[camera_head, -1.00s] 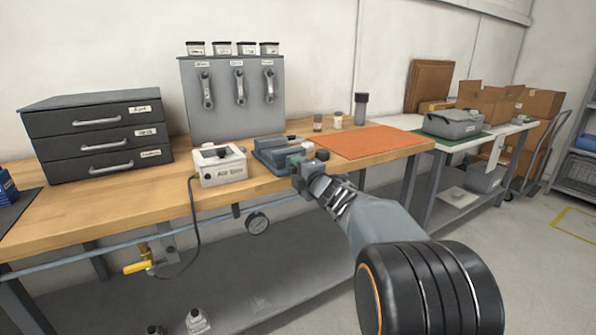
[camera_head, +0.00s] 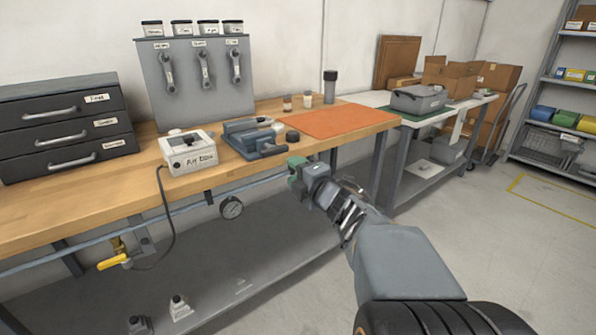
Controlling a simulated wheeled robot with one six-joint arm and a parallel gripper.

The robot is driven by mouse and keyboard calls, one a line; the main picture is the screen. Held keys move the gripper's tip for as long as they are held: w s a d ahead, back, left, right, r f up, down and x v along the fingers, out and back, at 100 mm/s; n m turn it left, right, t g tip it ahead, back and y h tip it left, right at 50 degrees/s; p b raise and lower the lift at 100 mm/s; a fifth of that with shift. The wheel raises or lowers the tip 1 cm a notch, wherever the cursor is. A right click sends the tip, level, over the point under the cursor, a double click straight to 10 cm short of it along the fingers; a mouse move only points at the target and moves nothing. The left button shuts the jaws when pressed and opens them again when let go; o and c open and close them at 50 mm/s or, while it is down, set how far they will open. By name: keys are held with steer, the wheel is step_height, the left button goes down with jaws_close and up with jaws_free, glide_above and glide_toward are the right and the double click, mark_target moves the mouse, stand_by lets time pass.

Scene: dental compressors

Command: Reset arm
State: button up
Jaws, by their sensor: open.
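My gripper (camera_head: 294,172) hangs just in front of the wooden workbench's front edge, at about table height. It is open, and I see nothing held in it. My arm reaches up to it from the lower right. The blue-grey device (camera_head: 254,138) sits on the wooden workbench (camera_head: 110,201), behind and left of my gripper and apart from it. A small dark round part (camera_head: 292,137) lies at the device's right end.
A white box (camera_head: 189,153) with a cable stands left of the device. An orange mat (camera_head: 337,121) lies right of it. A grey drawer cabinet (camera_head: 62,125) and a tool panel (camera_head: 201,80) stand behind. A pressure gauge (camera_head: 231,207) hangs below the bench edge. Floor on the right is clear.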

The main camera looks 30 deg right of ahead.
steer(key=shift+s, duration=0.45)
step_height(320, 180, up, 9)
steer(key=s+m+g+h+p, duration=0.2)
steer(key=m+g+h+p, duration=0.25)
steer(key=m+p, duration=0.85)
steer(key=s+a+r+m+g+y+p, duration=0.2)
steer(key=s+a+m+g+p, duration=0.4)
steer(key=s+a+g+p, duration=0.3)
steer(key=s+a+r+p, duration=0.1)
steer(key=s+a+p, duration=0.2)
steer(key=p, duration=0.3)
steer(key=shift+s+a+r+g+y, duration=0.25)
steer(key=shift+s+r+g+y, duration=0.1)
steer(key=shift+s, duration=0.15)
